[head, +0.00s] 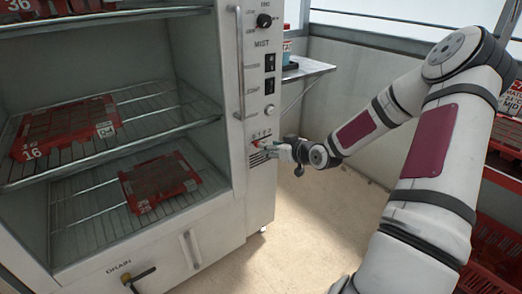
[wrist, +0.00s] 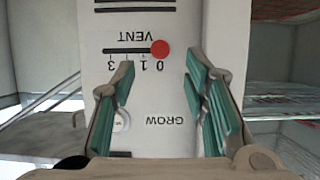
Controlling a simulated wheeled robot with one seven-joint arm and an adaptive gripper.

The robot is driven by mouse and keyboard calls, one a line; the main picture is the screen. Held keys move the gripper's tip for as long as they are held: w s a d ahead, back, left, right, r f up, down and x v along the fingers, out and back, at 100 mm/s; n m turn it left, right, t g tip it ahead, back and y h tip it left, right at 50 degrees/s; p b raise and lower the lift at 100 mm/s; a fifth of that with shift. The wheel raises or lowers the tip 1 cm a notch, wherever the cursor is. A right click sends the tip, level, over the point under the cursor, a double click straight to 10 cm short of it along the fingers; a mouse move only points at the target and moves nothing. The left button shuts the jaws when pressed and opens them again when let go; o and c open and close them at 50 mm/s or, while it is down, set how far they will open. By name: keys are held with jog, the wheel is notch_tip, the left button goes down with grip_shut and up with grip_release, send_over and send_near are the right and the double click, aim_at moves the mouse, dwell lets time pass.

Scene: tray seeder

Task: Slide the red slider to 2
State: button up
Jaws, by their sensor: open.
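The red slider (wrist: 160,48) is a round knob on a dark horizontal slot (wrist: 125,50) marked VENT, on a pale panel seen upside down in the wrist view. It sits at the slot's right end in that picture, by the 0. The 3 is at the other end; the 2 is not clearly readable. My gripper (wrist: 160,75) is open, with teal finger pads on either side of the slider's line, and nothing between them. In the head view my gripper (head: 279,150) is close to the lower part of the panel. Whether it touches is unclear.
The panel (head: 257,90) also carries a black dial (head: 264,20), dark switches and a round button (head: 269,112). A long vertical handle (head: 240,65) stands left of it. The open cabinet holds red trays (head: 160,205) on wire shelves. Open floor lies below my arm.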

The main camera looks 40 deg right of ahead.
aim_at(256, 143)
jog(key=b+x, duration=0.1)
jog(key=x, duration=0.5)
jog(key=shift+b, duration=0.35)
jog(key=shift+w, duration=0.1)
grip_shut()
